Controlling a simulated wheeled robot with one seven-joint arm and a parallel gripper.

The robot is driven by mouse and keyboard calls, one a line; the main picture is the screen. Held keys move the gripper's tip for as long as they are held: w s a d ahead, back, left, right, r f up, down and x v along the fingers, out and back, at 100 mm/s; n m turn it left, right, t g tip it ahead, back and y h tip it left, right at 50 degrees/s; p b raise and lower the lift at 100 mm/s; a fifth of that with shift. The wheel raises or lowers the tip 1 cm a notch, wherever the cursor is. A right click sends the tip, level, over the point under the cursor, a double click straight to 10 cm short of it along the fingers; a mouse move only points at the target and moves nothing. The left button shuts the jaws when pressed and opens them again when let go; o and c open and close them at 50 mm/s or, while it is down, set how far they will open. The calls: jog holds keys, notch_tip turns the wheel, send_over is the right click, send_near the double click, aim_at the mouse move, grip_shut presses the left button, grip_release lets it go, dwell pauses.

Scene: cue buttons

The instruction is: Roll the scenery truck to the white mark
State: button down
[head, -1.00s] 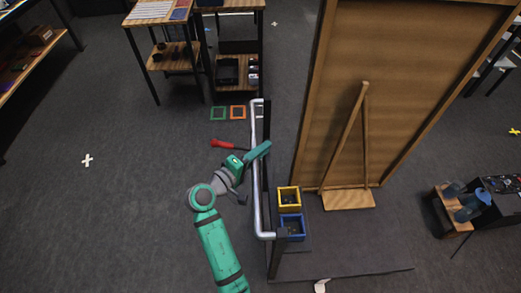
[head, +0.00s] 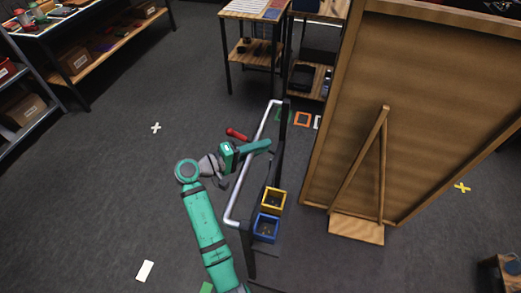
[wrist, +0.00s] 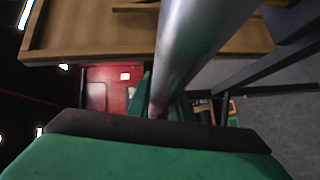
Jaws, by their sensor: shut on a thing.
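The scenery truck has a dark base (head: 300,268), a silver push bar (head: 244,178) on dark posts and a tall wooden flat (head: 350,95) with a triangular brace. My gripper (head: 258,147) is shut around the push bar, about midway along it. The bar (wrist: 190,50) runs between my fingers in the wrist view. A white cross mark (head: 155,127) lies on the floor left of the truck, apart from it. A white rectangle (head: 145,271) lies nearer on the floor. The truck's wheels are hidden.
A yellow bin (head: 273,199) and a blue bin (head: 267,227) sit by the bar. A red-handled tool (head: 237,134) shows beside it. A yellow cross (head: 462,187) lies right of the flat. Shelves (head: 110,50) and a small table (head: 250,52) stand behind.

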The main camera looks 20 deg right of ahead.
jog(key=shift+w+a+f, duration=0.1)
jog(key=shift+w+a, duration=0.05)
jog(key=shift+a, duration=0.05)
dwell(0.3)
jog(key=c, duration=1.6)
grip_release()
jog(key=shift+w, duration=0.1)
jog(key=a, duration=0.3)
jog(key=s+a+r, duration=0.1)
jog(key=a, duration=0.6)
jog(key=shift+s+a+r, duration=0.25)
jog(key=shift+a, duration=0.1)
